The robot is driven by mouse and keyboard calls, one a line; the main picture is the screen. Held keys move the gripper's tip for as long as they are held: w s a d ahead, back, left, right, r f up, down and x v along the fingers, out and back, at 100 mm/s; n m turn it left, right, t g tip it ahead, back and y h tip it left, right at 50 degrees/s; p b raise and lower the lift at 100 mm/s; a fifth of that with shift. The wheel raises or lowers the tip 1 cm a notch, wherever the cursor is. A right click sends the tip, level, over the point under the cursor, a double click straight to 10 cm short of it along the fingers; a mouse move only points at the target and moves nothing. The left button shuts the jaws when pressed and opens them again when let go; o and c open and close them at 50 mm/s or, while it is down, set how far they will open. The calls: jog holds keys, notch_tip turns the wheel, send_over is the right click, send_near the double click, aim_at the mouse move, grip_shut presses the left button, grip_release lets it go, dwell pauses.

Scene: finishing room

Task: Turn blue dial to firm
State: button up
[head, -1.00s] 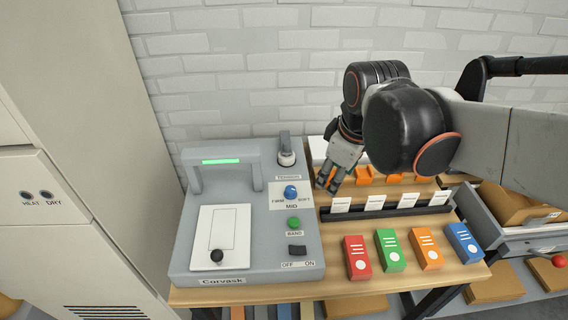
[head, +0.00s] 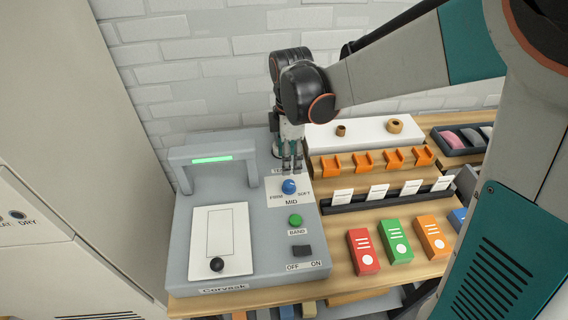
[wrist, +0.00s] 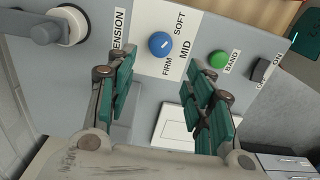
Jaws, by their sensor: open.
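The blue dial (head: 289,186) sits on a white label on the grey Corvask machine (head: 180,262), between FIRM on the left and SOFT on the right, with MID below. In the wrist view the blue dial (wrist: 161,44) shows a white pointer line that seems to lie toward MID. My gripper (head: 292,170) is above and just behind the dial, fingers pointing down. In the wrist view my gripper (wrist: 160,95) is open and empty, with the dial beyond the gap between its fingers. I see no contact with the dial.
A green BAND button (head: 295,220) and a black OFF/ON switch (head: 301,251) sit in front of the dial. The tension lever (wrist: 60,27) is close beside it. Orange holders (head: 362,160) and coloured boxes (head: 394,246) stand on the right.

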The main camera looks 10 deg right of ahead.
aim_at(289, 182)
notch_tip(289, 182, down, 10)
jog(key=b, duration=0.2)
jog(key=shift+r+b, duration=0.25)
jog(key=shift+b, duration=0.1)
jog(key=c, duration=1.1)
